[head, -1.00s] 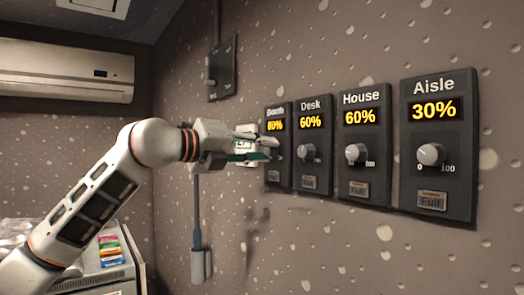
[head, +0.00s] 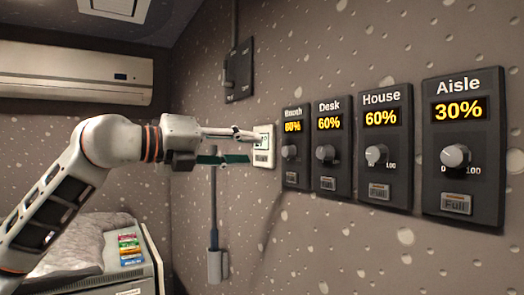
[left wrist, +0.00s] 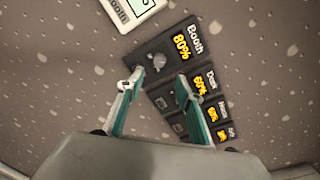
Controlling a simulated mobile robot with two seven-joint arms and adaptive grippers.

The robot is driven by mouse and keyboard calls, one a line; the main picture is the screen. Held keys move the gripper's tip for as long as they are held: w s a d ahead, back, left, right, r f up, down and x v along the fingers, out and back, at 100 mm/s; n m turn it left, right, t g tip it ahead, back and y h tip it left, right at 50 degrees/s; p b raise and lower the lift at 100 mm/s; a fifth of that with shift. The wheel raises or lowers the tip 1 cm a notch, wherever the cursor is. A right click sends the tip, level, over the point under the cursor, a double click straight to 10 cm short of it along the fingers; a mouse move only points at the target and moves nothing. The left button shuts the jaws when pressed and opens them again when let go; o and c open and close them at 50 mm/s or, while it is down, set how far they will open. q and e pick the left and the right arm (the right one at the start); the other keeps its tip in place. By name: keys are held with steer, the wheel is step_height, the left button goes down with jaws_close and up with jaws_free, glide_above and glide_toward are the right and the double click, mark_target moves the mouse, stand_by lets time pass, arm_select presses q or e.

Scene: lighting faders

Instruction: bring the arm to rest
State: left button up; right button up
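My left gripper (head: 240,148) is open and empty, with its two fingers apart. In the head view it overlaps the white wall plate, left of the dark fader panels; I cannot tell how far it is from the wall. In the left wrist view the open fingers (left wrist: 156,85) lie across the Booth panel (left wrist: 178,52), which reads 80%. The Booth panel also shows in the head view (head: 294,113). The Desk panel (head: 329,104) reads 60%, the House panel (head: 383,95) 60% and the Aisle panel (head: 458,112) 30%. Each has a round knob and a Full button. My right gripper is not in view.
A white plate (head: 264,160) marked Booth is on the wall beside the panels. A dark box (head: 239,70) is higher up, and a grey holder (head: 217,266) hangs below. A cabinet with coloured labels (head: 131,250) stands at lower left, under an air conditioner (head: 70,78).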

arm_select(q)
steer(key=shift+v, duration=1)
